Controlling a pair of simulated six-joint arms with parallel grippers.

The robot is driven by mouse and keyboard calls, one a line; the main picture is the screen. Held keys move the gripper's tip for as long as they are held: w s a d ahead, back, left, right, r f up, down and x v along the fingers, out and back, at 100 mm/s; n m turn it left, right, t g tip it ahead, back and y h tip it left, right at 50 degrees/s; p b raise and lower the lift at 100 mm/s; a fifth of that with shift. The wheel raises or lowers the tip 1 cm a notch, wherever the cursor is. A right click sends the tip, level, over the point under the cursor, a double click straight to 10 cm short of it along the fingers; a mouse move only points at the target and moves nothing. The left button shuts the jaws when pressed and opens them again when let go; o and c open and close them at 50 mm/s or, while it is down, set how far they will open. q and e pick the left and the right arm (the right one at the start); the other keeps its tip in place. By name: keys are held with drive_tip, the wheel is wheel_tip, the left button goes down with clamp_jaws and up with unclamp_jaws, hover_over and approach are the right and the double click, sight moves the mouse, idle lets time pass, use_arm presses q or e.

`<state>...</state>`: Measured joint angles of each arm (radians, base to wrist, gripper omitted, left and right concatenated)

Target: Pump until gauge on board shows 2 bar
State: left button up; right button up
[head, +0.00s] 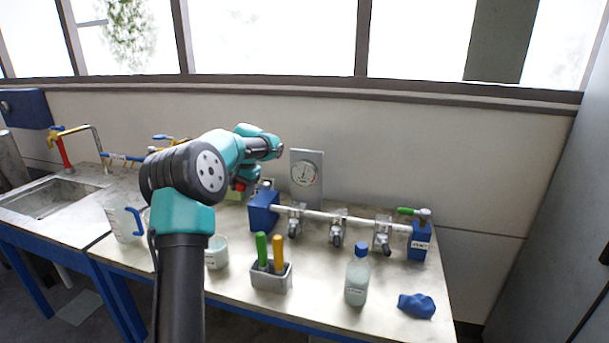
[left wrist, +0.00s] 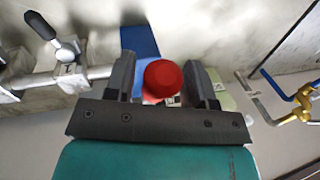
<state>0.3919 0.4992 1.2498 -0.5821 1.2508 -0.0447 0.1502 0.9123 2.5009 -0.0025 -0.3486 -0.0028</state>
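The gauge (head: 304,174) has a round white face on an upright grey board (head: 308,157) behind the bench; its needle is too small to read. My left gripper (left wrist: 160,72) points down behind the blue block (head: 264,212) of the pipe stand, mostly hidden by my own arm in the head view. In the left wrist view a round red knob (left wrist: 164,78) lies between its two fingers. The fingers are apart, with a narrow gap on the knob's left; contact on the right is unclear. The red knob also shows slightly in the head view (head: 239,186). My right gripper is not in view.
A pipe (head: 322,215) with several valves runs right to a labelled blue block (head: 419,242) with a green handle (head: 406,210). A jug (head: 122,222) and sink (head: 52,199) are left.

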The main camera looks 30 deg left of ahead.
use_arm(q)
drive_tip(key=c, duration=0.8)
